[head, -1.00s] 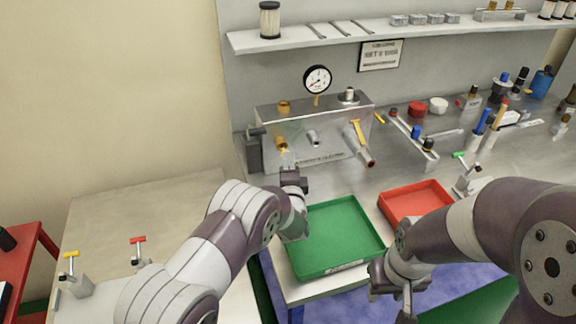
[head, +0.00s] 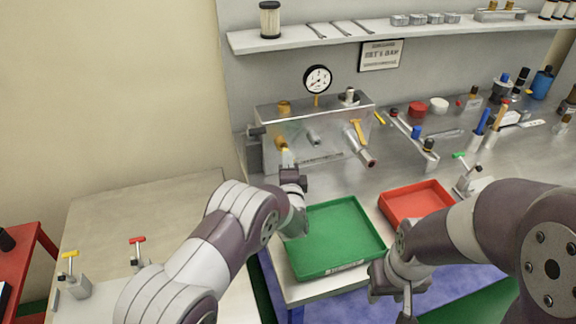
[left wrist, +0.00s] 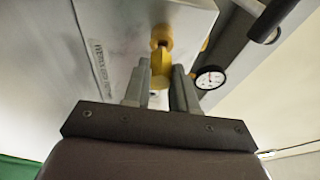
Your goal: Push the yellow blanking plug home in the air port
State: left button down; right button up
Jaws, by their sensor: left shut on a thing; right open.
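The yellow blanking plug (left wrist: 159,66) is between the two grey fingers of my left gripper (left wrist: 160,76) in the left wrist view. Its far end lines up with the round yellow-brass air port (left wrist: 162,37) on the metal block; I cannot tell how deep it sits. In the head view my left gripper (head: 286,160) is low in front of the port (head: 282,141), and the plug is too small there to separate clearly. My right gripper (head: 392,290) is at the lower right, away from the block, its fingers mostly hidden.
The metal block (head: 310,118) carries a lever with a yellow handle (head: 360,132) and a gauge (head: 317,79) stands behind it. A green tray (head: 335,240) and a red tray (head: 418,200) lie in front. The left side table (head: 150,210) has clear room.

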pick_arm(q)
jog(key=shift+w+a+b, duration=0.2)
jog(key=shift+w+b, duration=0.15)
jog(key=shift+w, duration=0.2)
jog(key=shift+w+a+b, duration=0.2)
jog(key=shift+w+b, duration=0.1)
jog(key=shift+w, duration=0.25)
jog(key=c, duration=0.8)
grip_release()
jog(key=shift+s+r+p, duration=0.1)
jog(key=shift+s+p, duration=0.25)
jog(key=s+p, duration=0.2)
jog(key=s, duration=0.4)
jog(key=shift+s+d+p, duration=0.2)
jog(key=shift+p, duration=0.1)
